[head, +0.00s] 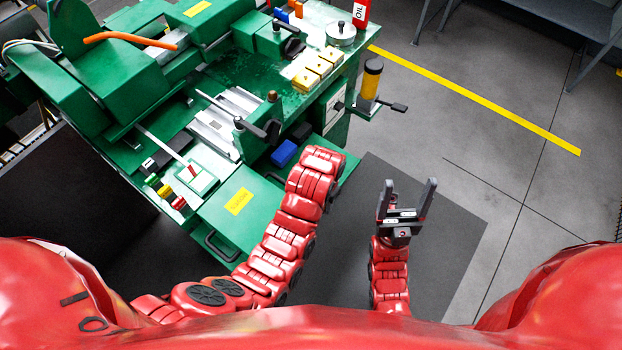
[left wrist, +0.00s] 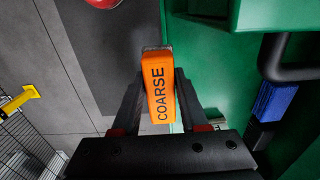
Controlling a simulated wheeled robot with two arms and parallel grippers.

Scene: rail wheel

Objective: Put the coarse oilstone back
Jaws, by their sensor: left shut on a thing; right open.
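The coarse oilstone (left wrist: 159,88) is an orange block marked COARSE, seen in the left wrist view. My left gripper (left wrist: 158,76) is shut on it, one finger on each side. A grey end shows at the stone's far tip. In the head view my left arm reaches up to the green machine's front edge, and its gripper and the stone are hidden behind the arm. My right gripper (head: 408,190) is open and empty above the dark mat, fingers pointing away from me.
A blue block (head: 285,153) lies beside a black one on the green machine (head: 262,215); it also shows in the left wrist view (left wrist: 272,100). A black handle (left wrist: 290,60) is close by. Yellow blocks (head: 312,68) and a red OIL container (head: 361,14) stand farther back.

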